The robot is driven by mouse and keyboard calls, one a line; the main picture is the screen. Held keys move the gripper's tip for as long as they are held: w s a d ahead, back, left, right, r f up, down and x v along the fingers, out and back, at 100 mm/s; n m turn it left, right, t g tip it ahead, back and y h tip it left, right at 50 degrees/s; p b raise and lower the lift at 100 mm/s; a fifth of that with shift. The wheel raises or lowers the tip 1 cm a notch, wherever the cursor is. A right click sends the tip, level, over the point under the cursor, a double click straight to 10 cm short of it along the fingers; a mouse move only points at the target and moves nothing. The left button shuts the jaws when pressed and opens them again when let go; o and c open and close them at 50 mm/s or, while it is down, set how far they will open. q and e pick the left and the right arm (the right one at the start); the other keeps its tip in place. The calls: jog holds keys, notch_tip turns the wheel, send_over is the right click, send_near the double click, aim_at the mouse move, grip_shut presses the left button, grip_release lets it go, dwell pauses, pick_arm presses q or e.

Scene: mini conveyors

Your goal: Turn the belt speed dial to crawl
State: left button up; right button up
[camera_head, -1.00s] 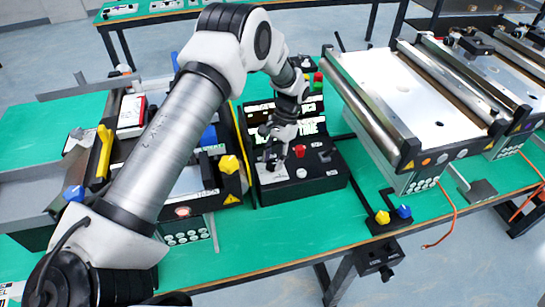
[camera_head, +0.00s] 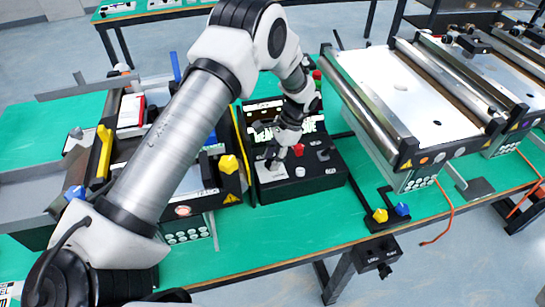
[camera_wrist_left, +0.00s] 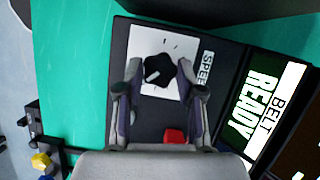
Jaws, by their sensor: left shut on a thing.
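The speed dial (camera_wrist_left: 159,70) is a black knob with a white pointer mark, on a white plate (camera_wrist_left: 146,45) lettered SPEED beside it. In the wrist view its pointer mark is toward the knob's lower left. My left gripper (camera_wrist_left: 164,82) has its two fingers on either side of the dial and is shut on it. My right gripper is out of view.
The box carries a red button (camera_head: 298,149), also in the wrist view (camera_wrist_left: 175,136), and a display (camera_wrist_left: 262,108) reading BELT READY. A conveyor (camera_head: 408,95) stands to the right, and a machine with a yellow knob (camera_head: 229,164) to the left.

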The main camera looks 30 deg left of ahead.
pick_arm(q)
jog(key=shift+f, duration=0.1)
jog(key=o, duration=0.9)
jog(key=shift+o, duration=1.3)
jog(key=shift+d, duration=0.1)
jog(key=shift+w, duration=0.15)
jog(key=shift+r, duration=0.25)
jog(key=v, duration=1.1)
jog(key=shift+w+r, duration=0.15)
jog(key=shift+w, duration=0.05)
jog(key=shift+d, duration=0.15)
